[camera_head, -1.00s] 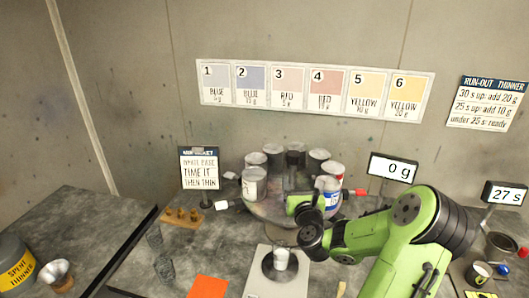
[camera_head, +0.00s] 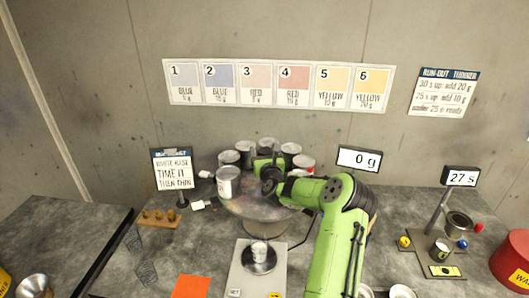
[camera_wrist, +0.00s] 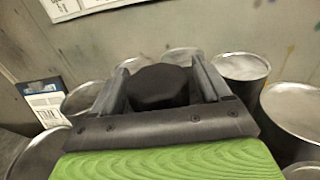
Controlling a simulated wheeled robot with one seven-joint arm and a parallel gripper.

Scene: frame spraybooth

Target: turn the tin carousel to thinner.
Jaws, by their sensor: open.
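The tin carousel (camera_head: 240,207) is a round grey turntable with several lidded tins around its rim. A pale tin (camera_head: 228,184) stands at its front left and a red-marked tin (camera_head: 303,167) at its right; I cannot read "thinner" on any tin. In the wrist view a black round knob (camera_wrist: 158,88) stands amid the tins. My gripper (camera_wrist: 161,84) is open, with one finger on each side of the knob; I cannot tell whether either touches it. In the head view my gripper (camera_head: 267,172) is over the carousel's middle, and my arm covers part of its right side.
A scale (camera_head: 258,274) with a white cup (camera_head: 259,252) stands in front of the carousel. A sign on a stand (camera_head: 172,170) is at its left, and a 0 g display (camera_head: 360,159) at its right rear. An orange sheet (camera_head: 191,287) lies front left.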

